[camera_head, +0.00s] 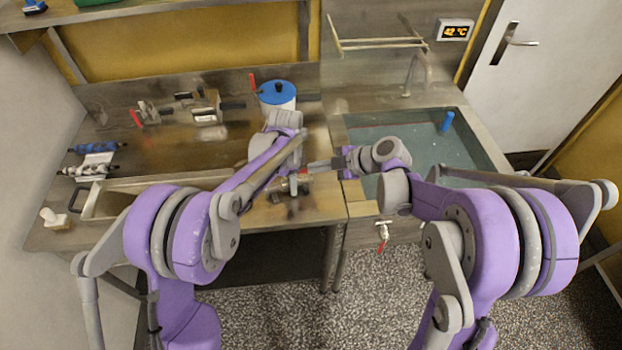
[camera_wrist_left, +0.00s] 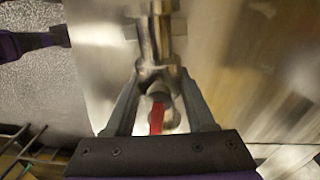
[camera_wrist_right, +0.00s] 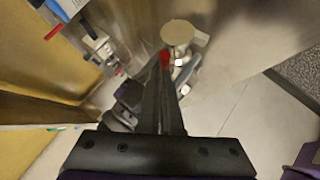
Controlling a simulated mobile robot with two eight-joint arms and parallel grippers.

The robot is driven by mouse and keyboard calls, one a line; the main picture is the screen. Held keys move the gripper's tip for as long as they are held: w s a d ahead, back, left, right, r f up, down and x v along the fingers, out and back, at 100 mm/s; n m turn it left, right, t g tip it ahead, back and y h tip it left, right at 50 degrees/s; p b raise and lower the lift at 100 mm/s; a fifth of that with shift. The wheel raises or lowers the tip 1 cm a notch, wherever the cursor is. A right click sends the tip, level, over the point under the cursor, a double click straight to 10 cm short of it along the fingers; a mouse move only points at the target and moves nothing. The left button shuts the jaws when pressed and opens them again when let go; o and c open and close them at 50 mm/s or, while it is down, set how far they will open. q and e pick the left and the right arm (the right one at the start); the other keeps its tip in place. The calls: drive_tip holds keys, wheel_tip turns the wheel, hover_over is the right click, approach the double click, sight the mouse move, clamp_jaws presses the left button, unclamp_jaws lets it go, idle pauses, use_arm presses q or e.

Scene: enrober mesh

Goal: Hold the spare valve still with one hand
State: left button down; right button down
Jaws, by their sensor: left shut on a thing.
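The spare valve (camera_wrist_left: 157,75) is a silvery metal body with a red lever, near the front edge of the worktop. My left gripper (camera_wrist_left: 158,98) is shut on it; its fingers lie on both sides of the valve and the red lever points back between them. In the head view the valve (camera_head: 298,184) is partly hidden by my left arm. My right gripper (camera_wrist_right: 164,66) has its fingers together, with a red piece right at their tips. I cannot tell whether they touch it. In the head view my right gripper (camera_head: 335,164) reaches in from the right, close beside the valve.
A sink basin (camera_head: 408,133) with a blue peg (camera_head: 447,122) lies at the right. A blue-lidded pot (camera_head: 277,95) and valve fittings (camera_head: 207,108) stand at the back of the worktop. A tap with a red handle (camera_head: 382,232) is on the cabinet front below.

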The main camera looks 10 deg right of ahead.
drive_tip(key=shift+w+d, duration=0.15)
drive_tip(key=shift+w, duration=0.5)
idle(0.4)
drive_tip(key=s+v, duration=0.1)
drive_tip(key=v, duration=1)
drive_tip(key=shift+r, duration=0.35)
drive_tip(key=shift+s, duration=0.1)
use_arm(q)
drive_tip(key=shift+c, duration=0.8)
unclamp_jaws()
